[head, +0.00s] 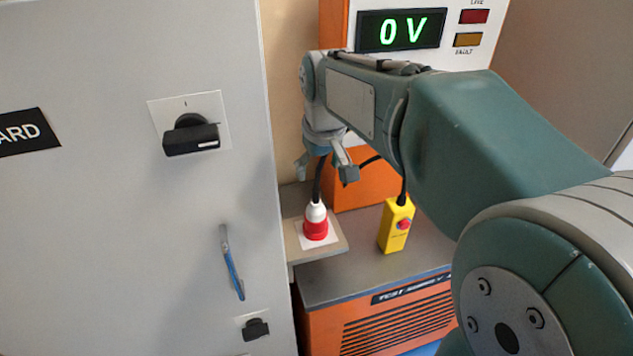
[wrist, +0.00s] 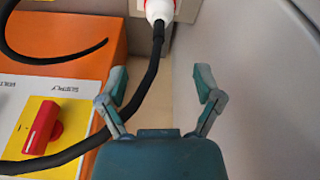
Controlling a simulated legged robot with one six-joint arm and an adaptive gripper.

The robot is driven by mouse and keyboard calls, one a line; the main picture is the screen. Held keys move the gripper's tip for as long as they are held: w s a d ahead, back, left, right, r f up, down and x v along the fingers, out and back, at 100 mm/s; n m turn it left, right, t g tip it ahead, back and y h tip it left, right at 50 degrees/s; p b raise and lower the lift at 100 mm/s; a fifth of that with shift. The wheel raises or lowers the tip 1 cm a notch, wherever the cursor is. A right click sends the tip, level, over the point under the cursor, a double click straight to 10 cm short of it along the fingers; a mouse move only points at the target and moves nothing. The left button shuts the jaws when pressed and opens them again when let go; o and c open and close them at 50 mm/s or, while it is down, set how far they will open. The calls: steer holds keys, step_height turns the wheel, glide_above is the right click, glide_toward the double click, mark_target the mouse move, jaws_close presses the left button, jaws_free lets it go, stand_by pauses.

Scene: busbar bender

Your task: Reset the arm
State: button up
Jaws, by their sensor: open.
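My arm reaches in from the right in the head view. My gripper (head: 328,172) points down above a red and white plug (head: 316,222), with its fingers spread. In the wrist view my gripper (wrist: 160,88) is open, and the plug's white end (wrist: 160,10) shows beyond the fingertips. A black cable (wrist: 150,75) runs from the plug through the space between the fingers, nearer the left one. I cannot tell whether the cable touches a finger. The plug stands upright on a small grey ledge (head: 335,246).
A grey cabinet (head: 90,240) with a black rotary switch (head: 190,134) and a blue-tipped handle (head: 232,262) stands close on the left. A yellow pendant box (head: 396,226) with a red button is right of the plug. An orange unit (head: 400,325) is below. The display (head: 400,30) reads 0 V.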

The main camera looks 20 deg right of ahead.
steer(key=shift+s+r, duration=0.1)
steer(key=shift+r, duration=0.4)
steer(key=s+f+m+t, duration=0.2)
steer(key=s+f+t, duration=0.1)
steer(key=s, duration=1.5)
steer(key=shift+s+f, duration=0.25)
steer(key=shift+f, duration=0.1)
